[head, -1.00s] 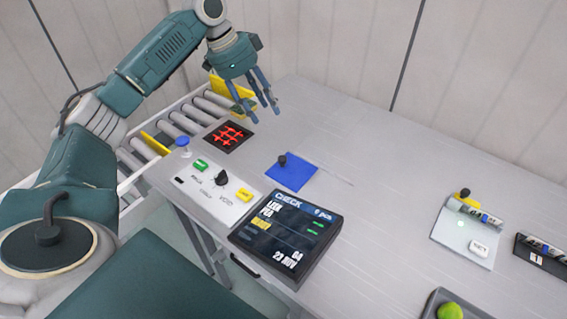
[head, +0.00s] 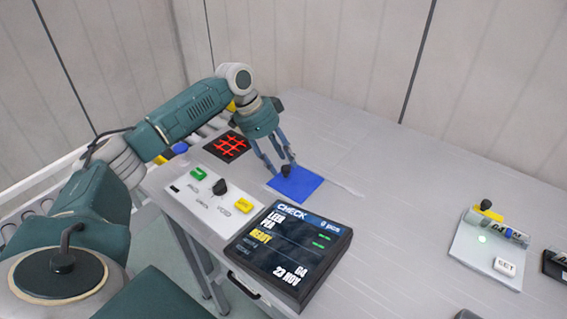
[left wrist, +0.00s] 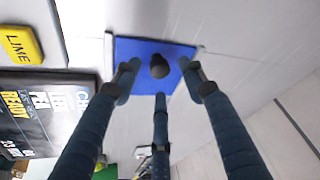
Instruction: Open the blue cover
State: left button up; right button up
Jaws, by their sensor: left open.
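The blue cover (head: 297,187) lies flat on the grey table, with a dark round knob (head: 286,170) standing on it near its far edge. In the left wrist view the blue cover (left wrist: 128,50) fills the upper middle, and its knob (left wrist: 159,66) sits between my fingers. My left gripper (head: 280,168) is open, pointing down over the cover with its fingers spread around the knob. In the left wrist view my left gripper (left wrist: 160,85) has three fingertips near the knob, and I see gaps between them and it. My right gripper is not in view.
A check screen (head: 290,250) stands in front of the cover. A white button panel (head: 215,190) and a red-grid plate (head: 227,147) are to the left. A grey device with a SET button (head: 506,265) is at the right. The table between is clear.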

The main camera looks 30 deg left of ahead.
aim_at(296, 183)
pick_arm(q)
jog(key=shift+x, duration=1.05)
grip_shut()
jog(key=d+p, duration=0.2)
jog(key=d, duration=0.1)
jog(key=d+r+p, duration=0.1)
jog(key=p, duration=0.1)
jog(key=shift+s+d, duration=0.25)
jog(key=shift+d, duration=0.1)
jog(key=d+p, duration=0.1)
jog(key=d, duration=0.2)
jog(key=d+p, duration=0.2)
jog(key=d, duration=0.1)
jog(key=shift+s+d+f+p, duration=0.1)
jog(key=shift+d+f+p, duration=0.05)
jog(key=shift+f+p, duration=0.15)
jog(key=shift+d+f, duration=0.1)
jog(key=shift+d, duration=0.05)
